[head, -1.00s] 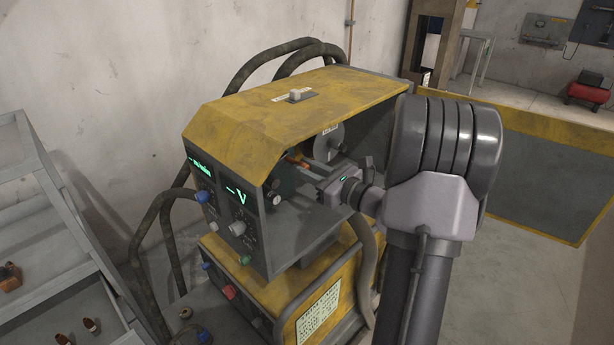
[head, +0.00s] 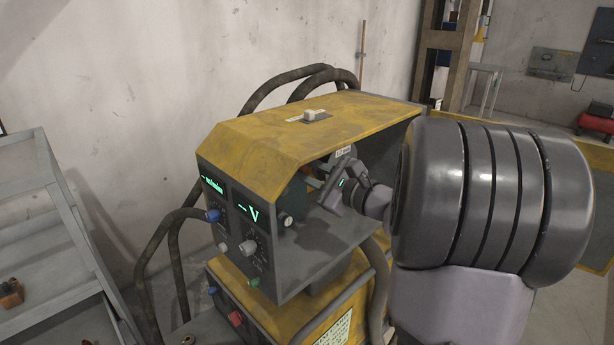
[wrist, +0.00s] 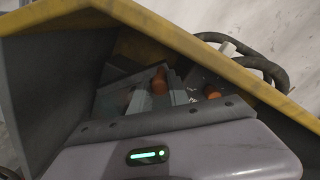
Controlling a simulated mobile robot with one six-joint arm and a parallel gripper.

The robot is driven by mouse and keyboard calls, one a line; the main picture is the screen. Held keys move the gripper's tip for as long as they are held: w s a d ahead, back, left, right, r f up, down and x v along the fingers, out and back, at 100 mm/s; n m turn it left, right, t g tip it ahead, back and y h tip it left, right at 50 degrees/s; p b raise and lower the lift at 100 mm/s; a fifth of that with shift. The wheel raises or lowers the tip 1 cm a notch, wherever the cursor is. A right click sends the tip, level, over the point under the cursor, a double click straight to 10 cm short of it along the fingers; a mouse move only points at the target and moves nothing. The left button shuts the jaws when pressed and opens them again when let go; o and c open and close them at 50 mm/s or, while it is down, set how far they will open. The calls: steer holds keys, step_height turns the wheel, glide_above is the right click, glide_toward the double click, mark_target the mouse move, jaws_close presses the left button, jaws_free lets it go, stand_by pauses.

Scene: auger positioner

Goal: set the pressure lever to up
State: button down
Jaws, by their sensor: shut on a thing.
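The yellow and grey wire-feed machine (head: 300,118) stands with its side open. Inside it, the pressure lever shows in the wrist view as an orange handle (wrist: 160,82) among grey metal parts. A second orange knob (wrist: 212,92) is to its right there. My gripper (head: 316,180) reaches into the opening from the right and is tilted. It is shut on the pressure lever. The fingertips and the lever's pivot are mostly hidden, so its exact angle cannot be told.
The machine's yellow roof edge overhangs my gripper closely. Its front panel (head: 240,215) has knobs and green displays. Dark hoses (head: 280,80) loop behind it. A grey shelf rack (head: 50,230) stands at left. My arm covers the right side.

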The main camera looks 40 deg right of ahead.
steer(key=shift+a+r, duration=0.1)
stand_by(0.3)
steer(key=c, duration=1.3)
jaws_free()
steer(key=shift+o, duration=0.2)
steer(key=s+d+p, duration=0.1)
steer(key=s+p, duration=0.1)
steer(key=s, duration=1.5)
steer(key=shift+s+d+r+p, duration=0.15)
steer(key=shift+d+r+p, duration=0.05)
steer(key=shift+d+p, duration=0.15)
